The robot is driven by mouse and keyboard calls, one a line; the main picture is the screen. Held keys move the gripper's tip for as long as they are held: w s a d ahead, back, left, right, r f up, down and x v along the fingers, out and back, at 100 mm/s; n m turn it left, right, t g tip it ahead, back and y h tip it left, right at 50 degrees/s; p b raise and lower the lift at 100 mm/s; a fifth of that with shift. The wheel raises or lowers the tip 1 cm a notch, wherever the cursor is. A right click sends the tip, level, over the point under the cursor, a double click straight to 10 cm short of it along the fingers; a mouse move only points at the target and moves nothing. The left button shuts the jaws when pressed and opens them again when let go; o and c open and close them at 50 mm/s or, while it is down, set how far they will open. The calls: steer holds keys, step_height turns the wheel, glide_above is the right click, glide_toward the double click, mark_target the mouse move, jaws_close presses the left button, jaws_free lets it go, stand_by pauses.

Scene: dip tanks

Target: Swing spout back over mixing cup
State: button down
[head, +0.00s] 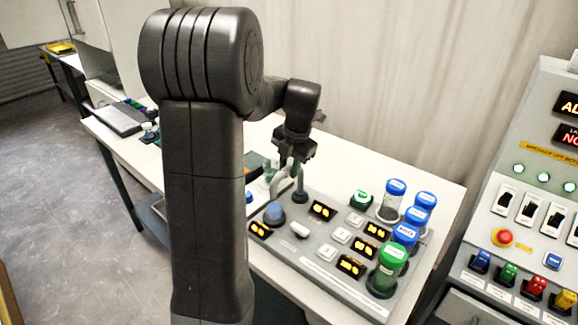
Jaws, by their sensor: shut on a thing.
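My gripper (292,160) points down over the back left part of the grey dispensing panel (318,263). It is shut on the pale curved spout (281,184), which stands beside a dark upright post (300,186). The fingertips are small here and partly merge with the spout. A clear cup-like vessel (267,174) shows just left of the spout, perhaps the mixing cup. My own arm hides part of that area, and I cannot tell whether the spout's tip is over the vessel.
Several capped jars stand at the panel's right, including a green-capped jar (388,268) and a blue-capped jar (393,200). A blue knob (273,213) and lit displays are in front. A switch cabinet (530,200) stands at right. The white table is clear behind the panel.

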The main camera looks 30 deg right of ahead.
steer(key=c, duration=1.1)
jaws_free()
steer(key=shift+c, duration=0.2)
step_height(320, 180, up, 14)
steer(key=s+d, duration=0.1)
steer(key=s, duration=0.1)
steer(key=shift+s+f+b, duration=0.2)
steer(key=shift+s+b, duration=0.1)
steer(key=shift+b, duration=0.1)
steer(key=shift+f, duration=0.1)
steer(key=f, duration=0.4)
steer(key=w+f, duration=0.1)
steer(key=f, duration=0.4)
steer(key=w+a+f, duration=0.1)
steer(key=f, duration=0.3)
steer(key=shift+w+f+p, duration=0.2)
steer(key=shift+w+p, duration=0.05)
steer(key=shift+p, duration=0.15)
steer(key=shift+r, duration=0.15)
